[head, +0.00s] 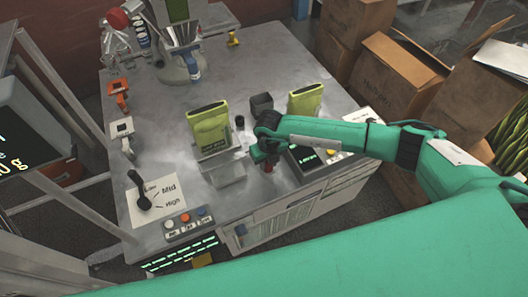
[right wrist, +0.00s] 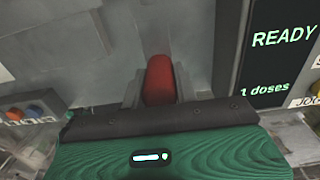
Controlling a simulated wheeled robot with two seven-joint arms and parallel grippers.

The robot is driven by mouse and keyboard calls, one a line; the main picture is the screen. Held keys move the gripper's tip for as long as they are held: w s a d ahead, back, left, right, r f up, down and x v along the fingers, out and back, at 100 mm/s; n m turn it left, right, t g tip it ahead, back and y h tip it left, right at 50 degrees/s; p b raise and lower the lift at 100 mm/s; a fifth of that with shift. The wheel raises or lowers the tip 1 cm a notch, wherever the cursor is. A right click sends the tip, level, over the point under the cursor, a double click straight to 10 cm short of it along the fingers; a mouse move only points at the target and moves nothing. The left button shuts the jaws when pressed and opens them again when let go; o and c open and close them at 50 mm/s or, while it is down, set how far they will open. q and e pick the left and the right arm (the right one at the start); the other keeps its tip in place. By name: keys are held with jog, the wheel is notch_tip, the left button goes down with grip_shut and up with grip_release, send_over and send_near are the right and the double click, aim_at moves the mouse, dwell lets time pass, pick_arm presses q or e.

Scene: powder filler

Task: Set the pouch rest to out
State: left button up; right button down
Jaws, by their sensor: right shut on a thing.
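My right gripper (head: 263,160) is low over the front right of the grey bench, beside the dark display panel. In the right wrist view it is shut on a red handle (right wrist: 160,78), which shows upright between the fingers. A bit of red handle also shows in the head view (head: 268,168), mostly hidden by the gripper. A green pouch (head: 208,128) stands upright on a grey metal rest (head: 222,154) left of the gripper. How the handle joins the rest is hidden. My left gripper is not in view.
A second green pouch (head: 305,100) stands behind my right arm. A dark grey cup (head: 262,103) stands between the pouches. A display (right wrist: 281,42) reads READY. A black lever (head: 143,202) and coloured buttons (head: 185,219) are at front left. Cardboard boxes (head: 400,70) stand at right.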

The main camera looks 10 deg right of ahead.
jog(key=shift+s+d+r+p, duration=0.1)
jog(key=shift+s+d+p, duration=0.05)
jog(key=shift+s, duration=0.35)
jog(key=shift+s+d+r+p, duration=0.1)
jog(key=shift+s+p, duration=0.05)
jog(key=shift+s, duration=0.35)
jog(key=shift+s+f, duration=0.1)
jog(key=shift+s, duration=0.3)
jog(key=shift+s+d, duration=0.1)
jog(key=shift+s, duration=0.3)
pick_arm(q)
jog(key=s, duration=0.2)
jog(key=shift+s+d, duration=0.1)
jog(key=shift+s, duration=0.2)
pick_arm(e)
jog(key=shift+s+f, duration=0.1)
jog(key=shift+f, duration=0.05)
jog(key=c, duration=1.1)
grip_release()
jog(key=shift+s, duration=0.15)
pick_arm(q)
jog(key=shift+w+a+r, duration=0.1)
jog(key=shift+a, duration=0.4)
pick_arm(e)
jog(key=shift+d, duration=0.1)
